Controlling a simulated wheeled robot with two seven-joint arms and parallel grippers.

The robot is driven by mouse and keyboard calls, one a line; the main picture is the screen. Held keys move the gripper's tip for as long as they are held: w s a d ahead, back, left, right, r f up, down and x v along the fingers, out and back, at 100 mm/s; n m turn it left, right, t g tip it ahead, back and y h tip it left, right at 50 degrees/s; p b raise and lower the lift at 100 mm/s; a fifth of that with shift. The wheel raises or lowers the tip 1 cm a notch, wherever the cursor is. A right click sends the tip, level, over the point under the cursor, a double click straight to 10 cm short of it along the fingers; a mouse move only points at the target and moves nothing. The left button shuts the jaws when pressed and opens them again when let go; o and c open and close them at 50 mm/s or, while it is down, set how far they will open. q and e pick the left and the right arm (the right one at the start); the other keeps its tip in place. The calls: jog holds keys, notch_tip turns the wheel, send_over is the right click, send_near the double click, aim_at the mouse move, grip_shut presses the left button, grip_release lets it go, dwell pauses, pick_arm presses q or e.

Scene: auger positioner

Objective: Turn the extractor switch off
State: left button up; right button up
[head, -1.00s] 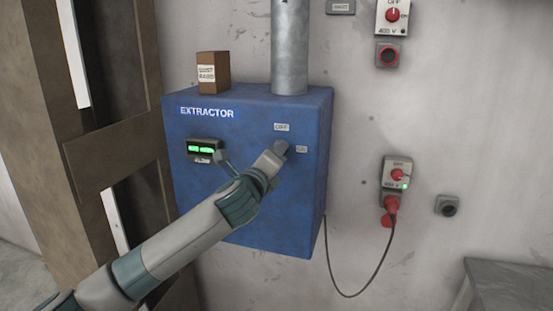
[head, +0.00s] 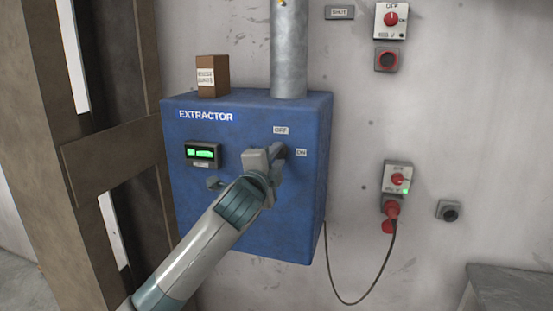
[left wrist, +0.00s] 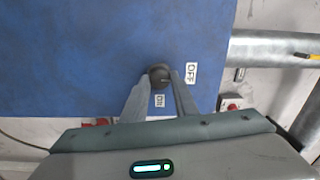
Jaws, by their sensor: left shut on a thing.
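The blue extractor box (head: 235,225) hangs on the wall, with an OFF label (head: 281,130) above its switch and an ON label (head: 301,152) to the right. The switch is mostly hidden by my left gripper (head: 279,153) in the head view. In the left wrist view, the dark round switch knob (left wrist: 159,74) sits between the two fingertips of my left gripper (left wrist: 160,80). The fingers are shut on it. The knob's exact pointing direction cannot be told. The display (head: 204,152) on the box is lit green. My right gripper is not in view.
A metal duct (head: 289,50) rises from the box top, beside a small brown carton (head: 212,76). Wall sockets (head: 397,177) with a red plug and hanging cable are at right. A brown wooden frame (head: 110,150) stands close at left.

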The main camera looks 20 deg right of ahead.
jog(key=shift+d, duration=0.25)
pick_arm(q)
jog(key=o, duration=1.1)
jog(key=shift+c, duration=0.2)
jog(key=shift+b+v, duration=0.4)
jog(key=shift+v, duration=0.4)
jog(key=b+v, duration=0.5)
jog(key=v, duration=1)
jog(key=shift+s+a, duration=0.25)
jog(key=shift+a, duration=0.05)
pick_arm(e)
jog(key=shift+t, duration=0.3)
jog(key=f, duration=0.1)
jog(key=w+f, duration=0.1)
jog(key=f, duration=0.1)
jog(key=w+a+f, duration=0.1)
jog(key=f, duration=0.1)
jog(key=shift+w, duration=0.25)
pick_arm(q)
jog(key=shift+f, duration=0.15)
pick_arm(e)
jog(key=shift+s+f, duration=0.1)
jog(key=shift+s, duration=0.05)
